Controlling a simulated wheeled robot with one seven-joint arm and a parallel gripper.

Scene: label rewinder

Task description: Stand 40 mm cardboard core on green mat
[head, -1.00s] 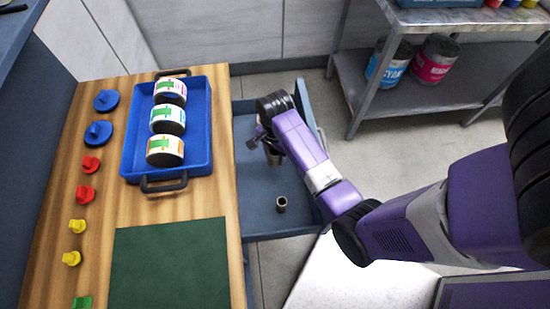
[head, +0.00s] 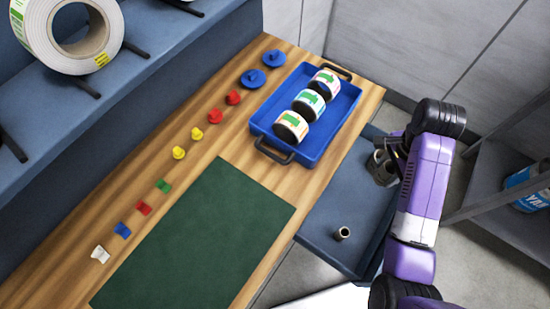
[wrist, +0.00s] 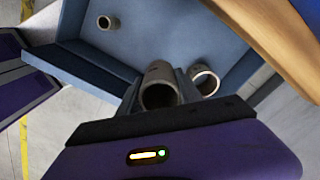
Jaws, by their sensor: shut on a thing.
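My gripper (wrist: 158,98) is shut on a grey-brown cardboard core (wrist: 159,72), with a finger on each side and the core's open end facing the wrist camera. In the head view my gripper (head: 388,158) is over the far part of the blue drawer (head: 335,205). A second core (wrist: 205,80) shows just right of the fingers in the wrist view. A smaller core (head: 342,233) stands apart in the drawer; it also shows in the wrist view (wrist: 108,22). No size marks are readable. The green mat (head: 200,235) lies flat and bare on the wooden bench.
A blue tray (head: 262,122) with several label rolls stands on the bench (head: 325,145) beyond the mat. Coloured knobs (head: 197,133) line the bench's left side. A shelf (head: 150,60) with a large roll (head: 75,40) is at upper left. A grey rack (head: 495,205) stands right.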

